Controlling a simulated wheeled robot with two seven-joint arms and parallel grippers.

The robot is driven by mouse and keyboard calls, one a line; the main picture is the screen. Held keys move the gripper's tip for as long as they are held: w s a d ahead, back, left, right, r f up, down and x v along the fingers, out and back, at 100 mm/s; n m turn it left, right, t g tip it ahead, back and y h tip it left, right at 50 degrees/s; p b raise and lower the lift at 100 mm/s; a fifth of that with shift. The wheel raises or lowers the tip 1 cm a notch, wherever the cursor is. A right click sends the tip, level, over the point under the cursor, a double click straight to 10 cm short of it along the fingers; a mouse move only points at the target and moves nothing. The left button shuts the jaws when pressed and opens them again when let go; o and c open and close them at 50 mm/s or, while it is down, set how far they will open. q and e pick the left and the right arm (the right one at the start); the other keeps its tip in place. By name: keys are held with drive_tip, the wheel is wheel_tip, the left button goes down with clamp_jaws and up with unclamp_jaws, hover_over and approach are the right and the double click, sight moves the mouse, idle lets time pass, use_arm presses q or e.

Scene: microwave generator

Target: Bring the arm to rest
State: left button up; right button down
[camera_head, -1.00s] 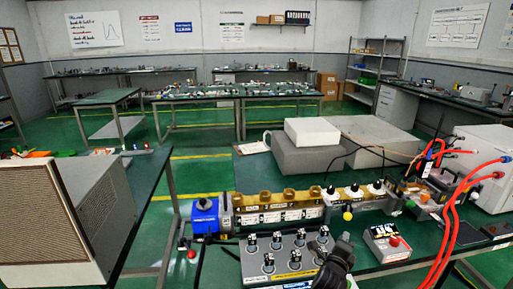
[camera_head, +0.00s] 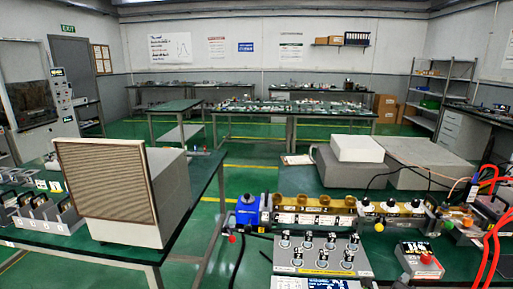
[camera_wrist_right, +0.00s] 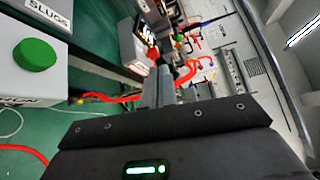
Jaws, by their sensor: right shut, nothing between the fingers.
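My right gripper shows in the right wrist view (camera_wrist_right: 158,88), its two grey fingers together with nothing between them. In the head view only a small dark bit of it shows at the bottom edge, by the front of the bench. It is apart from the grey panel of switches (camera_head: 318,254) to its left and the box with a red button (camera_head: 424,262) to its right. My left gripper is not in view.
The waveguide row with a blue unit (camera_head: 248,210) and brass sections (camera_head: 318,208) lies along the bench. Red cables (camera_head: 490,240) hang at the right. A beige vented cabinet (camera_head: 108,195) stands on the left table. In the wrist view, a green button box (camera_wrist_right: 34,55) is at left.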

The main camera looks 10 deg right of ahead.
drive_tip(key=s+a+f+n+t+y, duration=0.1)
drive_tip(key=s+a+f+n+y, duration=0.1)
drive_tip(key=a+f+n+y, duration=0.5)
drive_tip(key=s+a+n+y, duration=0.3)
drive_tip(key=a+n+y, duration=0.1)
drive_tip(key=a+n, duration=0.7)
drive_tip(key=s+a+f+n+g+y, duration=0.25)
drive_tip(key=s+a+n, duration=0.25)
drive_tip(key=s+n, duration=0.35)
drive_tip(key=s+a+f+n+g+y, duration=0.1)
drive_tip(key=s+a+f+n+g, duration=0.25)
drive_tip(key=s+a+n, duration=0.5)
wheel_tip(320, 180, down, 23)
drive_tip(key=s+d+m+g, duration=0.1)
drive_tip(key=s+d+g, duration=0.1)
drive_tip(key=d, duration=0.1)
drive_tip(key=s+d+f+g, duration=0.1)
drive_tip(key=s+d+f, duration=0.2)
drive_tip(key=s+f, duration=1.4)
drive_tip(key=shift+f, duration=0.15)
